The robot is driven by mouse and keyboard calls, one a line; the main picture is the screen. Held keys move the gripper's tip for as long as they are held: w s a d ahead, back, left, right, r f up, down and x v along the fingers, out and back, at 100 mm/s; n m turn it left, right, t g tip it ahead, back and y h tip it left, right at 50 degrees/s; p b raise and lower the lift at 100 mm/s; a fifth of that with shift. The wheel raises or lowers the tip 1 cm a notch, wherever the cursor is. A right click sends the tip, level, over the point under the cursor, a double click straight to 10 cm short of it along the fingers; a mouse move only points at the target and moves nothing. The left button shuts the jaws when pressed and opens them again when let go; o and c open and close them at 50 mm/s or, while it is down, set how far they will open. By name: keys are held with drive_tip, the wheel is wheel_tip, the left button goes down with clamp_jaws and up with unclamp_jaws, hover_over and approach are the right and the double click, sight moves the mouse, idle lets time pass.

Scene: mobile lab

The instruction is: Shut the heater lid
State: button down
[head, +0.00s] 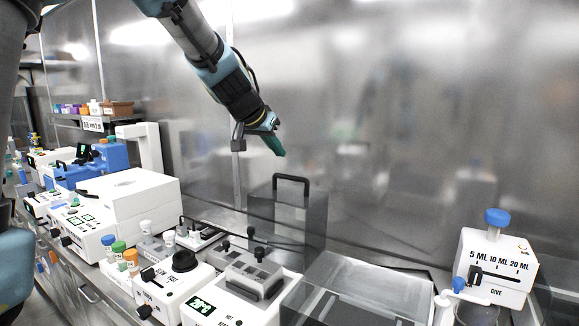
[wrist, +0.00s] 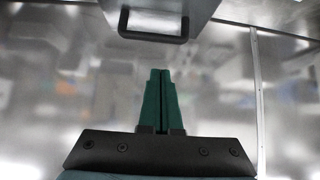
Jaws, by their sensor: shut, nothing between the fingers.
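The heater (head: 233,305) is a white unit with a green-lit display and a dark grey block on top, at the bottom middle of the head view. A grey see-through lid (head: 310,225) with a black bar handle (head: 291,180) stands raised behind it; it appears to be the heater's lid, standing open. In the wrist view the lid (wrist: 205,8) and its handle (wrist: 152,28) show at the top edge, beyond my fingertips. My gripper (head: 280,151) is shut and empty, in the air just above the handle and apart from it. Its green fingers (wrist: 160,73) are together in the wrist view.
A clear-walled box (head: 355,285) stands right of the heater, and a white dispenser (head: 497,265) with a blue knob is further right. A knobbed white device (head: 178,290) and capped vials (head: 120,250) are left. A shiny metal wall rises behind; air around my gripper is clear.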

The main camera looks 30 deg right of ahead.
drive_tip(key=d, duration=0.1)
drive_tip(key=p, duration=0.2)
hover_over(292, 190)
drive_tip(key=w+d, duration=0.1)
drive_tip(key=d, duration=0.1)
wheel_tip(292, 190, down, 6)
drive_tip(key=shift+d, duration=0.1)
drive_tip(key=shift+s+a, duration=0.3)
drive_tip(key=shift+a, duration=0.25)
drive_tip(key=shift+s+a, duration=0.25)
drive_tip(key=shift+a, duration=0.3)
drive_tip(key=shift+s+a+f+b, duration=0.2)
drive_tip(key=shift+s+a+b, duration=0.15)
drive_tip(key=shift+a, duration=0.25)
drive_tip(key=shift+a+f+b, duration=0.1)
drive_tip(key=shift+f+b, duration=0.05)
drive_tip(key=shift+b, duration=0.55)
